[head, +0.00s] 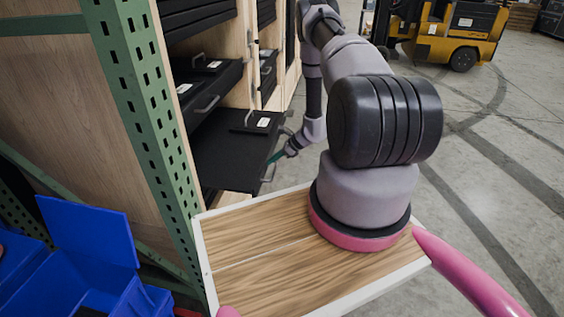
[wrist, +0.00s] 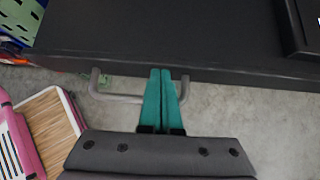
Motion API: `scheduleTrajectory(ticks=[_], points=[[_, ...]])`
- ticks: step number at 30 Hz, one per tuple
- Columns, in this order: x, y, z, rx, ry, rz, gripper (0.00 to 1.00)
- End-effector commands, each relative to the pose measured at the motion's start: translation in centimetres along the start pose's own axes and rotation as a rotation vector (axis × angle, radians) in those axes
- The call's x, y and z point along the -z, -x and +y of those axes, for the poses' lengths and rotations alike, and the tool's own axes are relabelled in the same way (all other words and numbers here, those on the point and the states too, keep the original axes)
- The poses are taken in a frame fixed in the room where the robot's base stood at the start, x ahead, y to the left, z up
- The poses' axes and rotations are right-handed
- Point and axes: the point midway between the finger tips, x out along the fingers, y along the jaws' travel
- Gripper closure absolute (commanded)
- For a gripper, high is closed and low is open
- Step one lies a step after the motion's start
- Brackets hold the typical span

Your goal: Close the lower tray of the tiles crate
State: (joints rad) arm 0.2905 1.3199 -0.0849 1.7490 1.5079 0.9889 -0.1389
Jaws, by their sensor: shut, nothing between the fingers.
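The lower tray (head: 232,160) is a black tray pulled far out of a light wooden crate (head: 222,42). My gripper (head: 272,158) is at the tray's front edge. In the wrist view its teal fingers (wrist: 160,72) are together, empty, and cross over the handle, reaching the front face. I cannot tell whether they touch it.
Another black tray (head: 205,80) above also stands partly out. A green perforated post (head: 145,110) rises at the left, with blue bins (head: 90,240) below it. A yellow forklift (head: 455,30) stands far back. The floor right of the tray is clear.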

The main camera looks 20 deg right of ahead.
Motion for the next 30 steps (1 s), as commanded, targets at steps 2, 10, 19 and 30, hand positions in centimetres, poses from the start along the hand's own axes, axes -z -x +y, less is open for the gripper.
scheduleTrajectory(ticks=[2, 10, 19, 30], points=[[-1.7, -1.7, 0.1, -0.003, 0.005, -0.003, 1.0], [-7.1, -7.0, 0.1, -0.003, 0.005, -0.004, 1.0], [-12.3, -12.3, 0.1, -0.002, 0.004, -0.003, 1.0], [-15.8, -15.8, 0.1, -0.001, 0.001, -0.002, 1.0]])
